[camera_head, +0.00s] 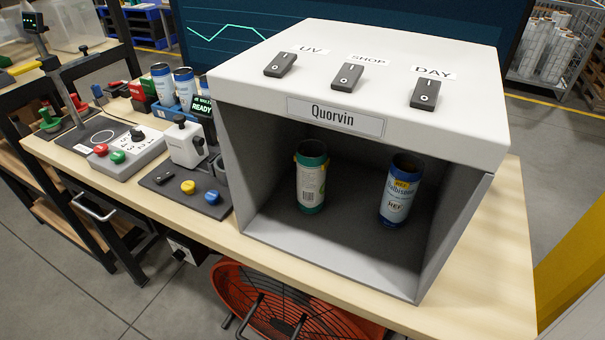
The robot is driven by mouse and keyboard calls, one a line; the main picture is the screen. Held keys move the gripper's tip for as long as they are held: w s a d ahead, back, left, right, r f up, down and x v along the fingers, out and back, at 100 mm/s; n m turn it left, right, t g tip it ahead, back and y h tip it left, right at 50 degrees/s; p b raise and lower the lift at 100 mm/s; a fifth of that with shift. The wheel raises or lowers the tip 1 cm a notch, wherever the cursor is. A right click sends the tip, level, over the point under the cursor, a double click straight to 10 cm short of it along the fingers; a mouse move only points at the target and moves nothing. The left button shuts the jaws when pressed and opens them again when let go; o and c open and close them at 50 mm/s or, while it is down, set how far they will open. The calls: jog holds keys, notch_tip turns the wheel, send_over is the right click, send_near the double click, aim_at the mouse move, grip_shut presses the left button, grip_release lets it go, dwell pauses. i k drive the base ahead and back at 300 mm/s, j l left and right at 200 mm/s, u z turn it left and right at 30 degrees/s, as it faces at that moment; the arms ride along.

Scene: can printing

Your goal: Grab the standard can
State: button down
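Two cans stand upright inside an open-fronted box labelled "Quorvin" (335,116). The left can (311,182) has a green rim and base with a pale label. The right can (398,193) is blue and white with a yellow band near its top. The two cans stand apart, with bare box floor between them. I cannot tell which of them is the standard can. My gripper is not in view.
The box's top carries switches marked UV (280,64), SHOP (347,76) and DAY (425,93). Left on the wooden table (470,294) are button panels (121,155), a small device (187,145) and more blue-white cans (162,84). An orange fan (275,308) sits below.

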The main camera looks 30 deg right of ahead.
aim_at(311, 157)
jog(key=k+l, duration=0.15)
jog(key=l, duration=0.2)
jog(key=k+l, duration=0.35)
jog(key=l, duration=0.3)
jog(key=k+l, duration=0.15)
jog(key=l, duration=0.15)
jog(key=l+u, duration=0.05)
